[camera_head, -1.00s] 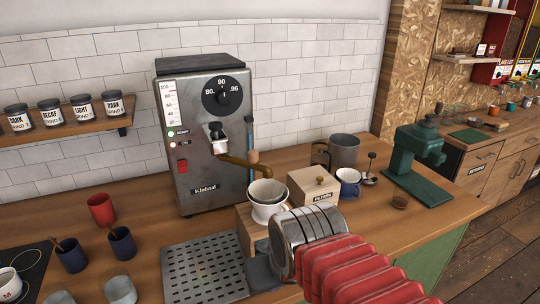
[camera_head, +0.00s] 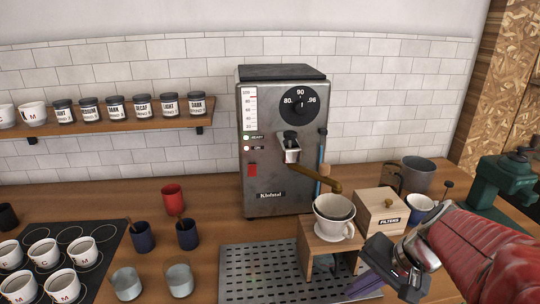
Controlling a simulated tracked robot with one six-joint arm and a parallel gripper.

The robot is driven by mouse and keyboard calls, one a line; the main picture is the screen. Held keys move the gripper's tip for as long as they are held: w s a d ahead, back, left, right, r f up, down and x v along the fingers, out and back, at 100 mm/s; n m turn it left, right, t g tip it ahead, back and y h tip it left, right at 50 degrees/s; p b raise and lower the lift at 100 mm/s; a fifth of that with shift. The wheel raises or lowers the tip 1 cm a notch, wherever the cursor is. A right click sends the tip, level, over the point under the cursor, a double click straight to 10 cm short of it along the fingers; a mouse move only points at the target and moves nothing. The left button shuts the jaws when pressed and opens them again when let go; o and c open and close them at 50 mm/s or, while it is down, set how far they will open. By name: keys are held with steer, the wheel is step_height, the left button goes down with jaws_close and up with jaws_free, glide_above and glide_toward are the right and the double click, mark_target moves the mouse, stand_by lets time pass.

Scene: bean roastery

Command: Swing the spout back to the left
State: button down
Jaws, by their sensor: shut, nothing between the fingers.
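The spout (camera_head: 318,179) is a brass tube on the front of the grey boiler machine (camera_head: 262,165). It runs from the tap (camera_head: 291,150) to the right and slightly down. Its end is over the white dripper (camera_head: 334,212), which sits on a wooden stand (camera_head: 312,246). My gripper (camera_head: 362,288) is at the lower right, shut and empty, in front of the stand and apart from the spout. My wrist hides part of the counter there.
A drip grate (camera_head: 250,275) lies in front of the machine. A filters box (camera_head: 381,212), a grey pitcher (camera_head: 418,177) and a blue mug (camera_head: 420,209) stand to the right. A red cup (camera_head: 173,197), dark blue cups and glasses stand left of the grate.

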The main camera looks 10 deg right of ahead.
steer(key=w+d+r+m+t+y, duration=0.3)
steer(key=w+d+r+m+t, duration=0.1)
steer(key=w+d+r+t, duration=0.4)
steer(key=w+d+r+n+t+y, duration=0.1)
steer(key=w+d+r+t, duration=0.3)
steer(key=r, duration=0.5)
steer(key=shift+r+n+y, duration=0.3)
steer(key=shift+r, duration=0.05)
steer(key=shift+w, duration=0.1)
steer(key=w+a, duration=0.8)
steer(key=shift+a+f, duration=0.15)
steer(key=shift+a, duration=0.1)
